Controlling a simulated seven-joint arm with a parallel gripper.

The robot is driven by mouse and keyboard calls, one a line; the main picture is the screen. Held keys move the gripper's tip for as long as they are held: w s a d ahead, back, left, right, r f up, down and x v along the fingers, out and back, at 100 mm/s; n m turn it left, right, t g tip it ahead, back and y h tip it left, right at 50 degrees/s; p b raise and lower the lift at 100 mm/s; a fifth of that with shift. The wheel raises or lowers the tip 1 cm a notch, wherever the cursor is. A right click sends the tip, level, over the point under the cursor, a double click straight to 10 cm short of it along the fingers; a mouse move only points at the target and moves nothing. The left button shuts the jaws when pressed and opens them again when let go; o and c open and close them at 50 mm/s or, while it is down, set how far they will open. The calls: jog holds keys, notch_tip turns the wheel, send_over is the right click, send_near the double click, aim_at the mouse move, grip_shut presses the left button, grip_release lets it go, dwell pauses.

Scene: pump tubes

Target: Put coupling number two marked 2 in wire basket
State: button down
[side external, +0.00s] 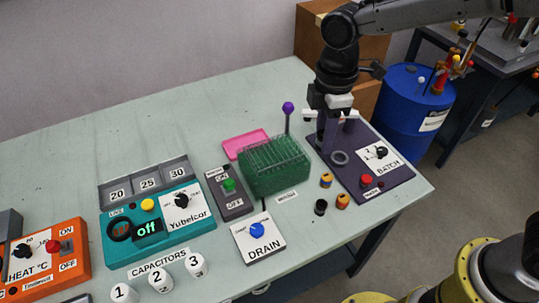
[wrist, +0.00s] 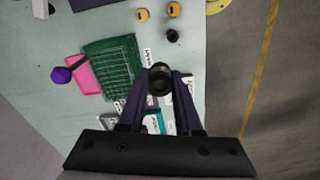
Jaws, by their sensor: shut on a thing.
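My gripper (wrist: 159,82) is shut on a dark round coupling (wrist: 160,72) with a hole in its end, seen in the wrist view. Any number on it cannot be read. In the side view my gripper hangs over the purple batch panel (side external: 395,184), to the right of the basket; the held piece is hard to make out there. The green wire basket (side external: 275,172) stands upright on the table, and it also shows in the wrist view (wrist: 110,66).
A pink tray (side external: 246,143) lies behind the basket and a purple ball-topped post (side external: 288,107) rises behind it. A switch box (side external: 232,190), a drain panel (side external: 258,238) and a teal box (side external: 158,226) are to the left. White numbered capacitors (side external: 160,279) stand at the front.

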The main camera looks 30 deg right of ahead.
jog(key=w+a+f, duration=0.4)
jog(key=w+f, duration=0.1)
jog(key=w, duration=0.3)
send_over(269, 158)
jog(key=f, duration=0.4)
jog(key=shift+s+d+f, duration=0.1)
jog(key=shift+s+f, duration=0.05)
jog(key=shift+s, duration=0.1)
jog(key=shift+w+f, duration=0.1)
jog(key=shift+f, duration=0.15)
jog(key=shift+w+f, duration=0.1)
jog(key=shift+f, duration=1.5)
jog(key=shift+f, duration=0.2)
jog(key=c, duration=0.6)
grip_release()
jog(key=shift+r, duration=0.15)
